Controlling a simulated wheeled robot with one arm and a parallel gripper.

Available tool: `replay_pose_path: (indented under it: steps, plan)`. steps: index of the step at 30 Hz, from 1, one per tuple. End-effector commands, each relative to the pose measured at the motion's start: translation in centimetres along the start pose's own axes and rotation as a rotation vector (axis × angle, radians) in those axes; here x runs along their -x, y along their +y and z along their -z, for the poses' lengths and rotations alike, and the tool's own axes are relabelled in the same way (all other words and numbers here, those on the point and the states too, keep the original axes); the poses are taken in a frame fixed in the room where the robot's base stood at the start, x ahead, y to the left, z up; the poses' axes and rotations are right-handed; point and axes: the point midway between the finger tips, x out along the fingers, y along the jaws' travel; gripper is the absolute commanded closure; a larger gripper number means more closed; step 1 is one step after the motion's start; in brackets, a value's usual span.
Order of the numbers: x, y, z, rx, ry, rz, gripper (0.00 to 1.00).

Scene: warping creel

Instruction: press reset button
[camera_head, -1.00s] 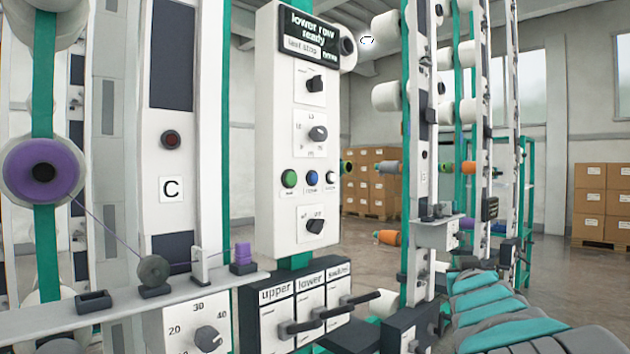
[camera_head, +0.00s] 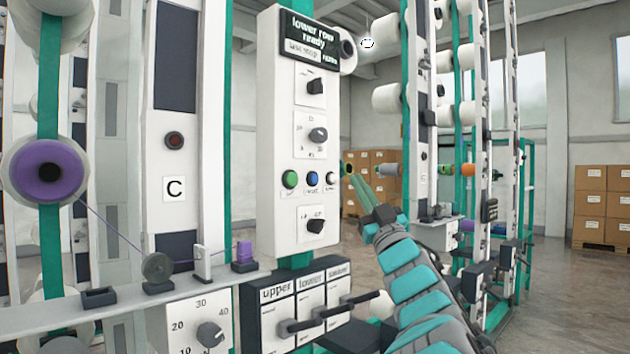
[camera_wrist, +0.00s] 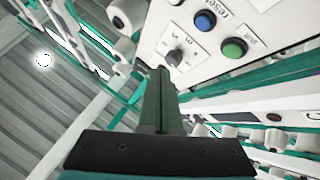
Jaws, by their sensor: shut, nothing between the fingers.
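The control panel (camera_head: 270,130) is a tall white box with a dark screen reading "lower row ready". It has a row of green (camera_head: 290,179), blue (camera_head: 312,177) and white (camera_head: 331,178) buttons. In the wrist view the blue button (camera_wrist: 204,20) has a label reading "reset" beside it, and the green button (camera_wrist: 233,48) is next to it. My gripper (camera_head: 347,167) is raised just right of the panel at about button height, shut and empty. In the wrist view its closed fingertips (camera_wrist: 160,70) lie near a knob (camera_wrist: 173,58), apart from the blue button.
Rotary knobs (camera_head: 315,226) stick out above and below the buttons. Levers (camera_head: 318,313) jut from the box marked upper and lower below the panel. A creel post (camera_head: 421,130) with bobbins stands to the right. Cardboard boxes (camera_head: 590,205) are far back.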

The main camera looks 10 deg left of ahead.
Motion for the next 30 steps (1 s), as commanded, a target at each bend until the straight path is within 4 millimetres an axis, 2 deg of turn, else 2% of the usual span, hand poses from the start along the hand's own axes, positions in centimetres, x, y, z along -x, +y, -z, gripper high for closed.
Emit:
replay_pose_path:
  steps: [10, 21, 30]
  plan:
    - [-0.6, -0.4, -0.5, 0.000, -0.002, 0.000, 1.00]
    - [-3.8, -2.7, -2.8, 0.000, -0.001, -0.001, 1.00]
    - [-5.7, -4.1, -4.3, 0.001, -0.002, -0.002, 1.00]
